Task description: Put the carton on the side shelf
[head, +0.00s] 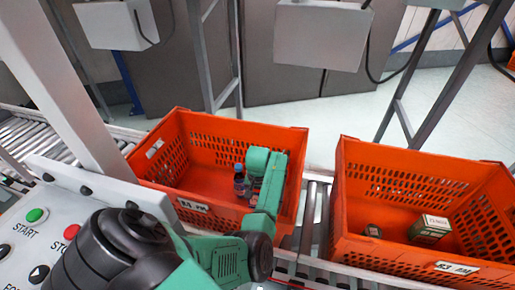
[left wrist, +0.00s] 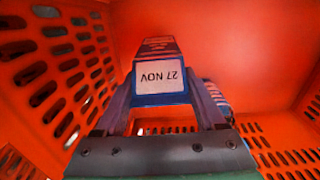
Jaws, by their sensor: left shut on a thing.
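My left gripper (head: 257,176) reaches down into the left orange tote (head: 215,128). The gripper mostly hides this carton in the head view. A small bottle with a blue cap (head: 239,181) stands beside the gripper in the same tote. I cannot make out a side shelf. My right gripper is not in view.
The right orange tote (head: 358,190) holds a pale-and-green box (head: 431,229) and a small dark can (head: 373,231). Rollers (head: 314,215) run between the totes. A control panel (head: 62,228) and a pale post (head: 62,85) stand at the left.

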